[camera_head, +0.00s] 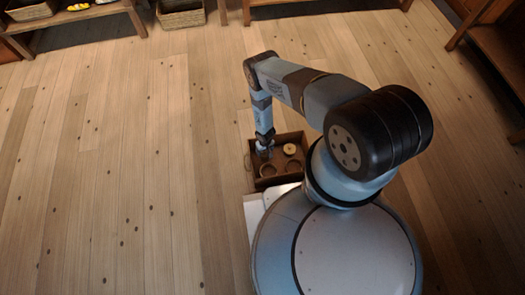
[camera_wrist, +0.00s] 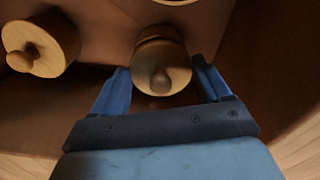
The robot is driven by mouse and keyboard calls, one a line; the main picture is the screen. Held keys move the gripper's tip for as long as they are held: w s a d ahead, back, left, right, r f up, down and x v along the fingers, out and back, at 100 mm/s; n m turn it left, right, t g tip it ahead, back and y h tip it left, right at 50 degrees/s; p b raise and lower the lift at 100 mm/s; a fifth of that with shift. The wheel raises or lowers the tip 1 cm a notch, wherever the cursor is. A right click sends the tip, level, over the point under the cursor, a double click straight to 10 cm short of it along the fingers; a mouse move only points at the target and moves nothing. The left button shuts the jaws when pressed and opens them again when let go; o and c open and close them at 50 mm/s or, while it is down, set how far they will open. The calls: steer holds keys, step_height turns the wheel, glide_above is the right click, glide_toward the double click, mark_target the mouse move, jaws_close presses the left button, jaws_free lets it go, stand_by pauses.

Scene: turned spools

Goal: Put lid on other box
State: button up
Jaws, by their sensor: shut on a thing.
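In the wrist view my gripper (camera_wrist: 160,68) has its two blue fingers on either side of a round wooden lid (camera_wrist: 163,80) with a small knob, and is shut on it. Round wood, partly hidden, shows just behind this lid; I cannot tell whether the two touch. Another round wooden box with a knobbed lid (camera_wrist: 38,48) stands to the left. In the head view my gripper (camera_head: 265,152) is low over the left side of a dark wooden crate. A pale round lid (camera_head: 289,149) shows at right in it, with dark round openings (camera_head: 267,171) nearer me.
The crate (camera_head: 262,184) has raised walls and sits on the plank floor just ahead of my base. Open floor (camera_head: 120,160) lies to the left. Shelves with baskets (camera_head: 181,14) stand at the back, and wooden furniture (camera_head: 495,50) stands at the right.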

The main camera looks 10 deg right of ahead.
steer(key=shift+s+d, duration=0.1)
steer(key=shift+s, duration=0.3)
stand_by(0.5)
steer(key=shift+w+f, duration=0.1)
steer(key=shift+f, duration=0.1)
stand_by(0.6)
steer(key=o, duration=1)
steer(key=shift+r, duration=0.85)
stand_by(0.4)
steer(key=shift+r, duration=3.4)
steer(key=shift+w, duration=0.1)
